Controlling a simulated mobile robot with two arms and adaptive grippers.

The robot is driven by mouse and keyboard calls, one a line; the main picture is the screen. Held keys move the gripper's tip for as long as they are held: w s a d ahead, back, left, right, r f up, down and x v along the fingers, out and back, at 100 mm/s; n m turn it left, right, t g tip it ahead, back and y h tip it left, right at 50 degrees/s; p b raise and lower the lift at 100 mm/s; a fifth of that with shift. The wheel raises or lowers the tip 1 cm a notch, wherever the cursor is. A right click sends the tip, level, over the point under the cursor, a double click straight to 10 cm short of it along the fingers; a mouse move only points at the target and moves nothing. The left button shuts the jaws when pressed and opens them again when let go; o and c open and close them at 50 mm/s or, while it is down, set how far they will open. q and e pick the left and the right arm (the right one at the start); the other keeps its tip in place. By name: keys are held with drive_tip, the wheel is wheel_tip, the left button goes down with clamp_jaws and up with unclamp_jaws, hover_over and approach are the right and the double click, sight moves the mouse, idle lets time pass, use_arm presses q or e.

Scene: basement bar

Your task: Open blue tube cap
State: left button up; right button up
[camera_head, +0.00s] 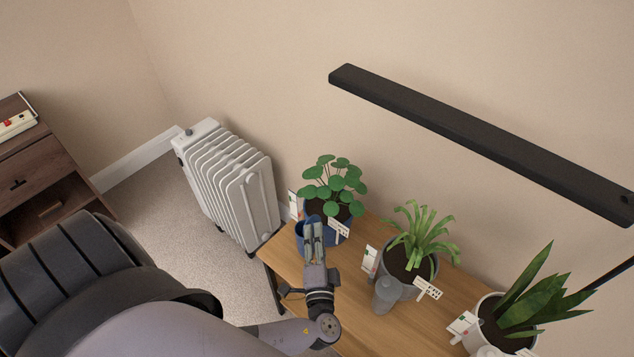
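My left gripper (314,236) reaches over the left end of the wooden table (285,260), its fingers pointing away from me. The two fingers lie close together, and I cannot tell whether they are shut or hold something. A dark blue container or pot (301,238) shows just behind and left of the fingers, partly hidden by them. I cannot make out a blue tube or its cap. My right gripper is not in view.
A round-leaved plant (335,182) stands just behind the gripper. A potted plant (420,235), a grey bottle-like object (386,296) and a spiky plant (540,300) stand to the right, with small label cards. A white radiator (230,185) stands left of the table. A black bar (480,140) hangs above.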

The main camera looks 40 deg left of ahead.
use_arm(q)
drive_tip(key=shift+w+a, duration=0.45)
drive_tip(key=shift+w, duration=0.15)
drive_tip(key=shift+c, duration=0.4)
